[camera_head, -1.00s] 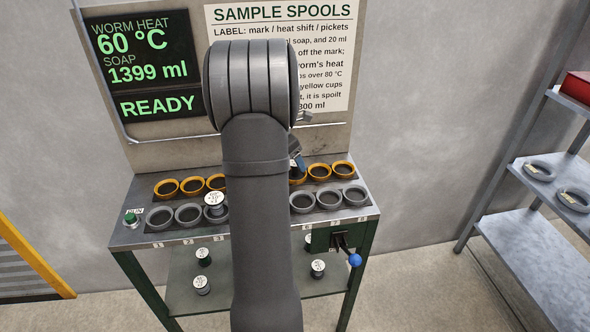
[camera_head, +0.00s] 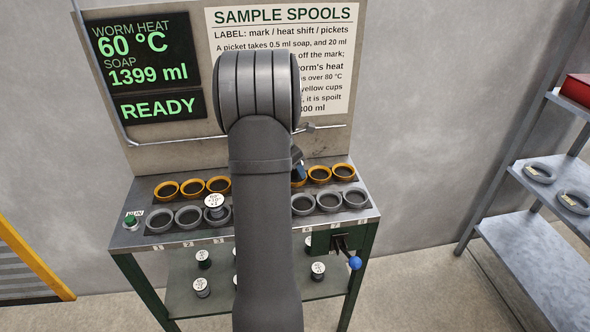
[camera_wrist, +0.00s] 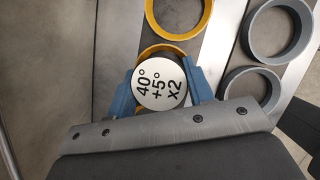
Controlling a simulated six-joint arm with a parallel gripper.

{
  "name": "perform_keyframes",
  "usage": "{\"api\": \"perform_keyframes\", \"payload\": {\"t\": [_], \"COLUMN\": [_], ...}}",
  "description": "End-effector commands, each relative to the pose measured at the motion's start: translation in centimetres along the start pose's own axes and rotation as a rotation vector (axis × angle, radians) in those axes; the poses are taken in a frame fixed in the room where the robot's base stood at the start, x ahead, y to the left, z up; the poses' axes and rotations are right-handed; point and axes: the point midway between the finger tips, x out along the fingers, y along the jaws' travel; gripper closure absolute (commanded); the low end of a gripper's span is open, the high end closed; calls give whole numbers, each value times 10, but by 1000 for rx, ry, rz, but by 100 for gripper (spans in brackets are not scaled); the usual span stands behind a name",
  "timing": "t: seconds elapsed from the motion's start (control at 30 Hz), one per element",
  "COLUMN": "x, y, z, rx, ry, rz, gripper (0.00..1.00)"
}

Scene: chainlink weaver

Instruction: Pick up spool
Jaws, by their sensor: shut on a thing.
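In the wrist view a spool (camera_wrist: 160,84) with a round white top, marked "40° +5° x2", sits between the blue fingers of my gripper (camera_wrist: 160,92). The fingers are shut on its two sides. The spool is over a yellow cup (camera_wrist: 150,50), whose rim shows behind it; I cannot tell whether it is in the cup or above it. In the head view my arm hides this spool, and only a bit of the blue gripper (camera_head: 299,171) shows beside the yellow cups.
Another spool (camera_head: 214,203) stands in the grey cup row. Several spools (camera_head: 318,268) stand on the lower shelf. A blue-knobbed lever (camera_head: 354,262) is at the bench front, and a green button (camera_head: 131,221) at its left. A rack (camera_head: 535,235) stands at right.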

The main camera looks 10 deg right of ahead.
Motion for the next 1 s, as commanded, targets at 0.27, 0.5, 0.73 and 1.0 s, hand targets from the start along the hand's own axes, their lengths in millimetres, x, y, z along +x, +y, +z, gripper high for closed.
{"api": "perform_keyframes", "payload": {"t": [0.27,0.5,0.73,1.0], "x": [-22,-52,-72,-86], "y": [1,-31,-78,-105], "z": [10,35,64,71], "rx": [2,7,6,-1], "ry": [-3,-2,-2,0], "rz": [4,2,1,1], "gripper": [85,85,85,85]}}
